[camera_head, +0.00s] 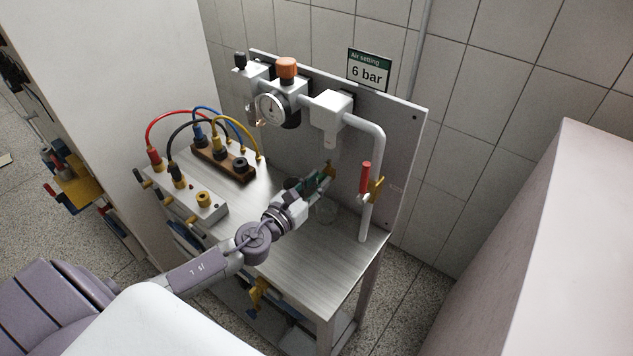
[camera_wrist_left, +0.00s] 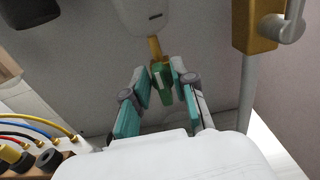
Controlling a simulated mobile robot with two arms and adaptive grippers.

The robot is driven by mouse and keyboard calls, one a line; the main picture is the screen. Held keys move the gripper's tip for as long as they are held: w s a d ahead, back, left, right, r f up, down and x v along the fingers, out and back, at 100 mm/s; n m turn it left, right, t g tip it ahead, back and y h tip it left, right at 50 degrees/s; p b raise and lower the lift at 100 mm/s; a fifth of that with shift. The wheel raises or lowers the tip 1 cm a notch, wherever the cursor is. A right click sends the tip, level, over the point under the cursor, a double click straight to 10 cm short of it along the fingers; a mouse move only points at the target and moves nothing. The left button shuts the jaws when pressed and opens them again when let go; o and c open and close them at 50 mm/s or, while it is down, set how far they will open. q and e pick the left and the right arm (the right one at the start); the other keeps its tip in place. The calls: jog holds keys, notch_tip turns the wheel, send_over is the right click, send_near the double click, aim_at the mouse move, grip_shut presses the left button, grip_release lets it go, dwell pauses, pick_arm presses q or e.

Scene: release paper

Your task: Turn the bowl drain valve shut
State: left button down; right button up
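The bowl drain valve is a small green tap on a brass stem, hanging under the white bowl (camera_head: 331,122) on the wall panel. In the left wrist view the green valve (camera_wrist_left: 163,90) hangs below its brass stem (camera_wrist_left: 155,49) and the white bowl (camera_wrist_left: 150,16). My left gripper (camera_head: 324,177) reaches up below the bowl. In the left wrist view its teal fingers (camera_wrist_left: 160,82) stand on either side of the green valve, open, with narrow gaps that make contact hard to judge. The fingers partly hide the valve in the head view. My right gripper is not in view.
A red-handled brass valve (camera_head: 373,188) sits on the white down pipe right of my gripper. A gauge (camera_head: 270,108) and an orange knob (camera_head: 286,68) are above left. A box with cables (camera_head: 190,198) stands left on the metal table (camera_head: 322,265).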

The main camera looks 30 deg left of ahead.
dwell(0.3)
pick_arm(q)
jog(key=shift+w+a+f+n, duration=0.1)
jog(key=shift+a+f+n, duration=0.1)
jog(key=shift+n, duration=2.75)
jog(key=shift+s+a+f+n, duration=0.1)
jog(key=shift+a+f+n, duration=0.1)
jog(key=shift+n, duration=2.8)
jog(key=shift+w+a+f+n, duration=0.1)
jog(key=shift+a+n, duration=0.1)
jog(key=shift+n, duration=2.75)
jog(key=c, duration=1.2)
grip_release()
jog(key=shift+f, duration=0.1)
